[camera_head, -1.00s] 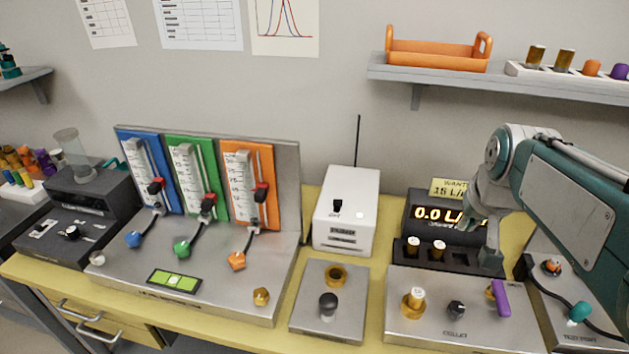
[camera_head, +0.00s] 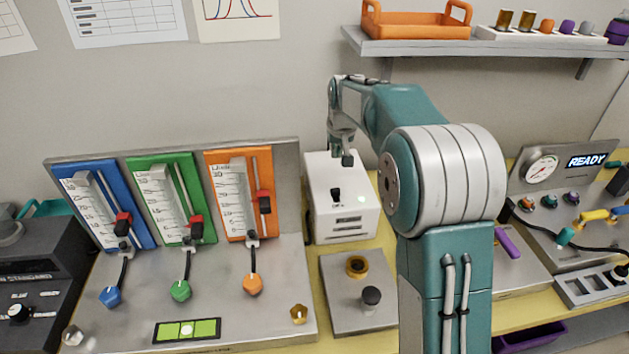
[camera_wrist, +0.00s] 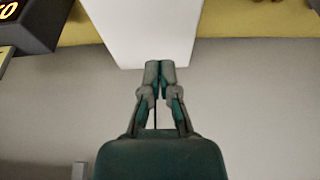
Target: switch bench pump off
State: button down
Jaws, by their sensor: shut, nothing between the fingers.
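A white box (camera_head: 341,216) stands on the yellow bench behind a small steel plate; I take it for the bench pump, though its label is too small to read. A black switch (camera_head: 336,195) stands up on its sloping top, with a pale lit lamp (camera_head: 361,198) to the right. My gripper (camera_head: 346,162) points down over the back of the box top, above and slightly right of the switch in the picture. In the wrist view the shut, empty fingertips (camera_wrist: 160,66) overlap the edge of the white box (camera_wrist: 140,28); contact cannot be told.
A steel panel with blue, green and orange flow gauges (camera_head: 236,195) stands to the left. The steel plate (camera_head: 345,318) in front carries a brass ring and a black knob. My arm hides the bench right of the box. A shelf (camera_head: 430,45) hangs behind.

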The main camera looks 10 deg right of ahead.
aim_at(330, 179)
jog(key=shift+w+f, duration=0.1)
jog(key=shift+w, duration=0.1)
jog(key=x, duration=1)
jog(key=shift+a, duration=0.15)
jog(key=shift+s, duration=2.05)
